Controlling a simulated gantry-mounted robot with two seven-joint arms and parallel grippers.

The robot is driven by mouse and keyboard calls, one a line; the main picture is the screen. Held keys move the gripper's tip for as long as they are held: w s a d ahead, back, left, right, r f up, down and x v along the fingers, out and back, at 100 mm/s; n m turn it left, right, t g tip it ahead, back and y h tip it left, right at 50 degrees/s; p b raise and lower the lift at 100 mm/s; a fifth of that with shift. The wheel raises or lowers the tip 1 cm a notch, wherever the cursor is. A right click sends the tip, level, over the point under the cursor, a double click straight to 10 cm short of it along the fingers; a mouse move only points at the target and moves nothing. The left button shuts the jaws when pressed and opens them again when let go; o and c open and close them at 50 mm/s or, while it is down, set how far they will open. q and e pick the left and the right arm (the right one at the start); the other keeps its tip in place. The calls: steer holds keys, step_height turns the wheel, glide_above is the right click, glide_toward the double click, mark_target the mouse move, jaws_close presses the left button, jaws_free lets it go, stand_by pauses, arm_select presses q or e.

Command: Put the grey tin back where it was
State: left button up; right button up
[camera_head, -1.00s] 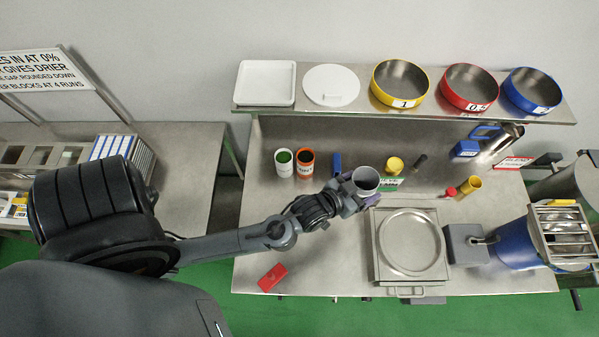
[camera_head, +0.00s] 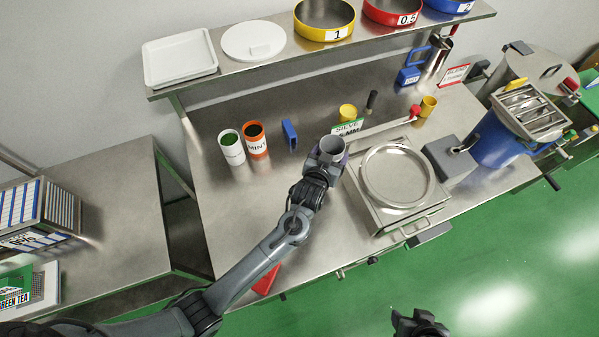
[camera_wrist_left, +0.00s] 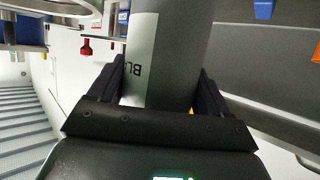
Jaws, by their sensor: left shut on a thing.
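The grey tin (camera_head: 331,149) is upright in my left gripper (camera_head: 328,160), left of the steel sieve pan and in front of the green-and-white sieve sign. In the left wrist view the tin (camera_wrist_left: 182,50) stands between the two dark fingers (camera_wrist_left: 160,95), which are shut on it.
The sieve pan (camera_head: 397,178) is at right. A red block (camera_head: 266,280) lies partly behind my left arm.

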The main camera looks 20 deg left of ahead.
arm_select(q)
steer(key=shift+w+d+f, duration=0.25)
steer(key=shift+w+f, duration=0.05)
steer(key=shift+f, duration=0.05)
steer(key=shift+w+a+f+b, duration=0.1)
steer(key=shift+w+f+b, duration=0.05)
steer(key=shift+b, duration=0.15)
steer(key=shift+w+a+f, duration=0.55)
steer(key=shift+a+f, duration=1.2)
steer(key=shift+w+a+f, duration=0.55)
steer(key=shift+a+f, duration=1.25)
steer(key=shift+w+a+f, duration=0.55)
steer(key=shift+a+f, duration=1.2)
arm_select(e)
steer(key=shift+f, duration=0.5)
arm_select(q)
steer(key=shift+f, duration=0.15)
arm_select(e)
steer(key=shift+f, duration=0.1)
